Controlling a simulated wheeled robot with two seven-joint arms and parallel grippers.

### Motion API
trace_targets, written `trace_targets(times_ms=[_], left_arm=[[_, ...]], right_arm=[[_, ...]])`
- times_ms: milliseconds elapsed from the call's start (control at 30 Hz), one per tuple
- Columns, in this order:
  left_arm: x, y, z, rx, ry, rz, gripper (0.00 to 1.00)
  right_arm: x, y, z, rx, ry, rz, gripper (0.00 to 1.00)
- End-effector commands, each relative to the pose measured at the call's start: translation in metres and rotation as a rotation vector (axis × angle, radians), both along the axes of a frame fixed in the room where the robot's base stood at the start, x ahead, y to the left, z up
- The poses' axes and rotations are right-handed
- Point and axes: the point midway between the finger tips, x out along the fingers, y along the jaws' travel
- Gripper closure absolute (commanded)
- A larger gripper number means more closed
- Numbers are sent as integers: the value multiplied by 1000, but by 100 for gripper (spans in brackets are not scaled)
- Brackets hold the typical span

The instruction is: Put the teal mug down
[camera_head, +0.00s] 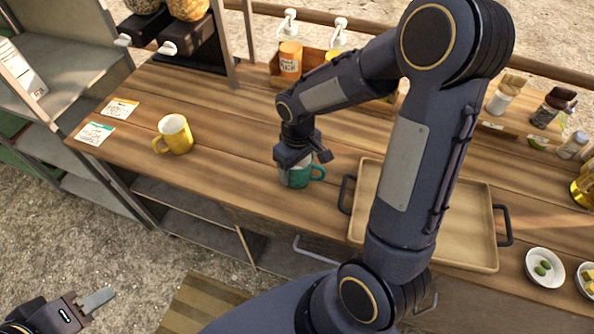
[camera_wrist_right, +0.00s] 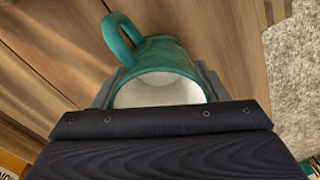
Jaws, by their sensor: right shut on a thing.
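The teal mug (camera_head: 299,178) is upright at the middle of the wooden counter, left of the tray, with its handle to the right. My right gripper (camera_head: 302,160) comes down from above and is shut on the mug. In the right wrist view the mug (camera_wrist_right: 160,57) sits between the fingers, its white inside showing and its handle up and left. Its base is at or very close to the counter; I cannot tell if it touches. My left gripper (camera_head: 88,302) is at the bottom left, away from the counter, and its opening is unclear.
A wooden tray (camera_head: 470,225) with dark handles lies to the right, partly behind my right arm. Small bowls (camera_head: 545,267) are at far right. The counter between the mugs is clear.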

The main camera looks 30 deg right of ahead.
Motion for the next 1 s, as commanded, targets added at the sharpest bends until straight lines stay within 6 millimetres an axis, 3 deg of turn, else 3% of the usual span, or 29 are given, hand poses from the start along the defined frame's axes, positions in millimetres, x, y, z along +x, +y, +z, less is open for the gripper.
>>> trace_targets(times_ms=[367,400,567,833,1000], left_arm=[[0,0,-5,0,-1,0,64],[0,0,-4,0,-1,0,64],[0,0,-3,0,-1,0,64],[0,0,-2,0,-1,0,64],[0,0,0,0,-1,0,64]], right_arm=[[0,0,-5,0,-1,0,57],[0,0,-5,0,-1,0,31],[0,0,-4,0,-1,0,11],[0,0,-3,0,-1,0,11],[2,0,12,0,-7,-1,11]])
